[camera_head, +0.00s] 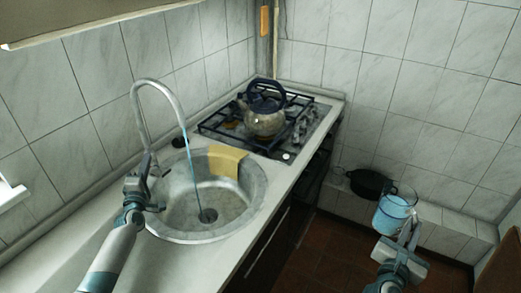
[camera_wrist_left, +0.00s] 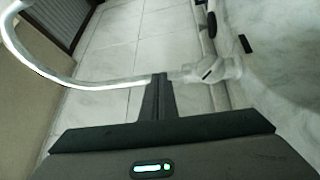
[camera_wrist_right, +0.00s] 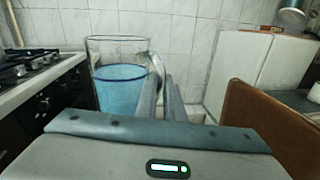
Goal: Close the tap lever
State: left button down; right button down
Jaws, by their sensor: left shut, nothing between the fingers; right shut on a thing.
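The tap (camera_head: 140,95) arches over the round steel sink (camera_head: 245,208), and a thin blue stream of water (camera_head: 192,170) falls from its spout to the drain. My left gripper (camera_head: 147,170) is shut and empty at the tap's base. In the left wrist view its fingers (camera_wrist_left: 160,82) are together close to the pale tap body (camera_wrist_left: 215,70); I cannot tell whether they touch it. The lever is not clearly distinguishable. My right gripper (camera_head: 410,228) is shut on a clear glass mug (camera_head: 395,208) with blue water in it, which also shows in the right wrist view (camera_wrist_right: 120,90).
A kettle (camera_head: 264,122) with a dark handle stands on the gas hob (camera_head: 222,132) behind the sink. A yellow cloth (camera_head: 227,160) lies over the sink's far rim. A black pot (camera_head: 366,183) sits on the low tiled ledge. The near counter (camera_head: 180,270) is clear.

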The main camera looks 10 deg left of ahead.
jog(key=shift+r, duration=0.15)
pick_arm(q)
jog(key=shift+w+a+r+b, duration=0.35)
jog(key=shift+w+b, duration=0.2)
jog(key=shift+b, duration=0.25)
pick_arm(e)
jog(key=shift+f, duration=0.75)
pick_arm(q)
jog(key=shift+w+a, duration=0.1)
jog(key=shift+r, duration=0.25)
